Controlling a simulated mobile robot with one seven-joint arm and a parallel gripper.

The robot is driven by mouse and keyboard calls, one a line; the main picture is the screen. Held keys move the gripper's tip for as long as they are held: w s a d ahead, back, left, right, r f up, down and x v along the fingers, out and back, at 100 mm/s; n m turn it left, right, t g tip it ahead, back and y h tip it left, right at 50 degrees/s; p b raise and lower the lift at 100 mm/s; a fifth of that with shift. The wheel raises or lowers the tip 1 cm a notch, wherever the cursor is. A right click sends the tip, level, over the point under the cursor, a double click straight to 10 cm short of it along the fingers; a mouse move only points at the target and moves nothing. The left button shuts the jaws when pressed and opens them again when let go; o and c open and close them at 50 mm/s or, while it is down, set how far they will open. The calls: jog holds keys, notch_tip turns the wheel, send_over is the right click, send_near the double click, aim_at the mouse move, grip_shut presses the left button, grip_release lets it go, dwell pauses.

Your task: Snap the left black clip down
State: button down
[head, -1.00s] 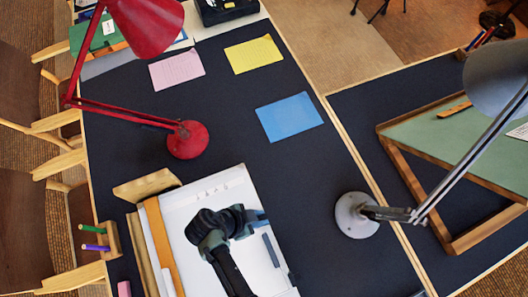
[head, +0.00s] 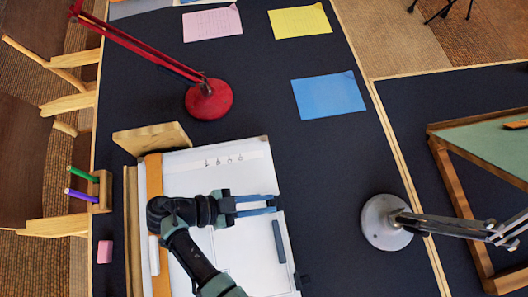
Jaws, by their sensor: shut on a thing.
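A white drawing board (head: 255,165) lies on the dark table in the head view, with a sheet and a row of small marks near its top. A dark clip bar (head: 279,241) lies at the board's right edge, below my gripper. My gripper (head: 276,204) reaches right across the board, its fingertips at the same right edge. It is shut on what appears to be the left black clip; the fingers hide most of it, and I cannot tell whether it is raised or down.
A red lamp (head: 209,99) stands above the board and a grey lamp (head: 386,222) to its right. A wooden block (head: 153,139) and a pen holder (head: 102,191) are at left. Pink, yellow and blue (head: 328,95) sheets lie beyond, with bare table between.

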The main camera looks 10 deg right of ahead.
dwell(0.4)
jog(key=c, duration=0.8)
grip_release()
jog(key=shift+o, duration=0.2)
jog(key=shift+a+r+p, duration=0.2)
jog(key=shift+a+p, duration=0.05)
jog(key=shift+p, duration=0.1)
jog(key=p+v, duration=0.7)
jog(key=v, duration=0.4)
jog(key=shift+a+p, duration=0.1)
jog(key=shift+p, duration=0.3)
jog(key=shift+a+r, duration=0.15)
jog(key=shift+a, duration=0.4)
